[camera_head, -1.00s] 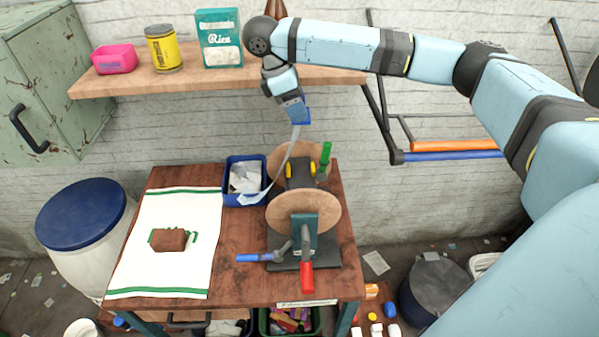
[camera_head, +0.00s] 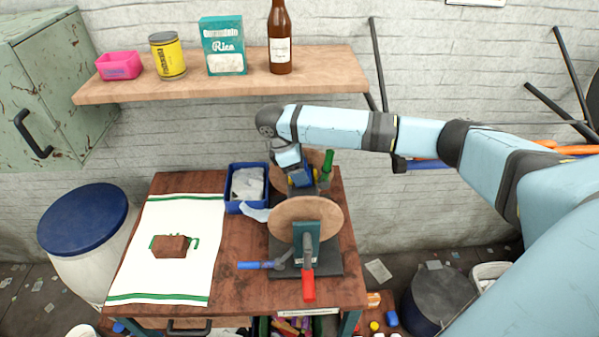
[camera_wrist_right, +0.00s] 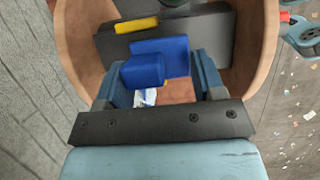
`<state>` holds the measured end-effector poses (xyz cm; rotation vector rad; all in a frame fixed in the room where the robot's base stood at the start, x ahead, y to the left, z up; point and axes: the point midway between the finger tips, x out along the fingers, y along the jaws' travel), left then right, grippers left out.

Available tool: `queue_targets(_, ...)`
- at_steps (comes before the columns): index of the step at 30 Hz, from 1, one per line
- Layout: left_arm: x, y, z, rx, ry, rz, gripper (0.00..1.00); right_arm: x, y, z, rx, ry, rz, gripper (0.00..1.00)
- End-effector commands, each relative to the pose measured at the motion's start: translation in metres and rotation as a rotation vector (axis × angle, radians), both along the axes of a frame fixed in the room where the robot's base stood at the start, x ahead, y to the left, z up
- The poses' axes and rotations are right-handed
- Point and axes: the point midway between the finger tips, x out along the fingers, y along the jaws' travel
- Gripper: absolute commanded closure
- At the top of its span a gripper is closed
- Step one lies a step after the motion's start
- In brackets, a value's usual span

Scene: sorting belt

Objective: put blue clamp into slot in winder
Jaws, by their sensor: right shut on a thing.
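The winder has two round wooden discs (camera_head: 305,216) around a dark core, on a dark base on the table. My right gripper (camera_head: 297,172) reaches down between the discs and is shut on the blue clamp (camera_head: 301,179). In the right wrist view the blue clamp (camera_wrist_right: 165,62) sits between the fingers, close above the dark core (camera_wrist_right: 210,45) with a yellow piece (camera_wrist_right: 137,25). I cannot tell whether the clamp touches the core; the slot is not clearly visible. A pale strip (camera_head: 257,213) hangs left of the discs. My left gripper is not in view.
A blue bin (camera_head: 247,183) with pale scraps stands left of the winder. A green handle (camera_head: 328,163) and a red-handled crank (camera_head: 308,283) stick out of the winder. The shelf (camera_head: 220,82) runs above.

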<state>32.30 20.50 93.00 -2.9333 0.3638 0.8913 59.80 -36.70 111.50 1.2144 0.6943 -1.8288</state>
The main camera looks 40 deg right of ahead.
Motion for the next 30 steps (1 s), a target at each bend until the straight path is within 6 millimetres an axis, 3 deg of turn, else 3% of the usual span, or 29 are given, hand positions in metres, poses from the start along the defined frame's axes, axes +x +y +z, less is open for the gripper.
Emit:
queue_targets(4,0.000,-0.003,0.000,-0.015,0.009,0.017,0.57,0.000,0.001,-0.017,0.001,0.001,0.001,0.60)
queue_targets(14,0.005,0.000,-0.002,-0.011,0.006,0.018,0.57,0.000,0.000,-0.020,0.002,0.001,0.001,0.60)
queue_targets(15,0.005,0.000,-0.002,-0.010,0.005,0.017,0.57,0.000,0.000,-0.020,0.001,-0.001,0.000,0.33)
queue_targets(18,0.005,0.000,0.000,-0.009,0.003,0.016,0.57,0.000,0.000,-0.020,0.001,-0.001,0.000,0.12)
queue_targets(30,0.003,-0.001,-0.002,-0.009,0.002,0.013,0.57,0.002,0.003,-0.012,0.001,-0.002,0.000,0.12)
